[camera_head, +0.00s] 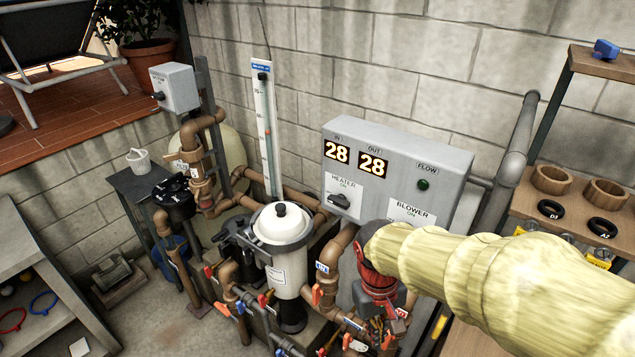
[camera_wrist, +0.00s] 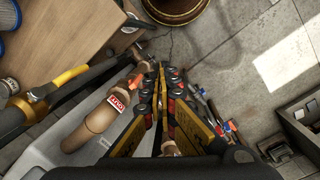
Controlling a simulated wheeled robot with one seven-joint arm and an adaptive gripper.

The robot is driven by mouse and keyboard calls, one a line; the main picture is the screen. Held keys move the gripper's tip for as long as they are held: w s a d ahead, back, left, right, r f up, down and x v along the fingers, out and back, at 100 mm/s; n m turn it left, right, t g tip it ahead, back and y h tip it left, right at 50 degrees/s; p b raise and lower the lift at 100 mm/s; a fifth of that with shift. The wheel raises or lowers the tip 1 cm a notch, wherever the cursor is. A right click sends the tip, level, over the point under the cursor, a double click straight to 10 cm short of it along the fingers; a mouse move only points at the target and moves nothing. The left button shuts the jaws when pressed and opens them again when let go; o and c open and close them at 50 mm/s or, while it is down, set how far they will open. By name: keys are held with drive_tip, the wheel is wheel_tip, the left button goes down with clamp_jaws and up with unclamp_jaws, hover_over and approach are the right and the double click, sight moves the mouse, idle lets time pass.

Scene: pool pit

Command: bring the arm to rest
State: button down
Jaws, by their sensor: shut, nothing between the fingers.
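My gripper (camera_wrist: 160,70) shows in the middle of the wrist view. Its dark fingers with yellow plates are together, and nothing shows between the tips. It points down over the pipework and floor. In the head view my pale yellow arm reaches in from the right, and its red and dark wrist hangs over the pipes in front of the control box (camera_head: 452,172). The fingertips are hard to make out there among the pipes. I cannot tell whether they touch anything.
A white-lidded filter pot (camera_head: 283,225) stands left of my wrist, among brown pipes and coloured valve handles. A wooden shelf unit (camera_head: 520,200) with rings stands at the right. A grey shelf (camera_head: 40,262) is at the left. Open floor (camera_head: 170,320) lies between.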

drive_tip(key=s+d+r+m+t+b, duration=0.1)
drive_tip(key=s+d+r+t, duration=0.2)
drive_tip(key=r, duration=0.2)
drive_tip(key=s+d+r+m+t+y+b, duration=0.1)
drive_tip(key=s+d+r+m+t+b, duration=0.1)
drive_tip(key=s+d+r+t, duration=0.1)
drive_tip(key=v, duration=0.2)
drive_tip(key=shift+r, duration=0.4)
drive_tip(key=c, duration=2.6)
unclamp_jaws()
drive_tip(key=shift+s+d, duration=0.1)
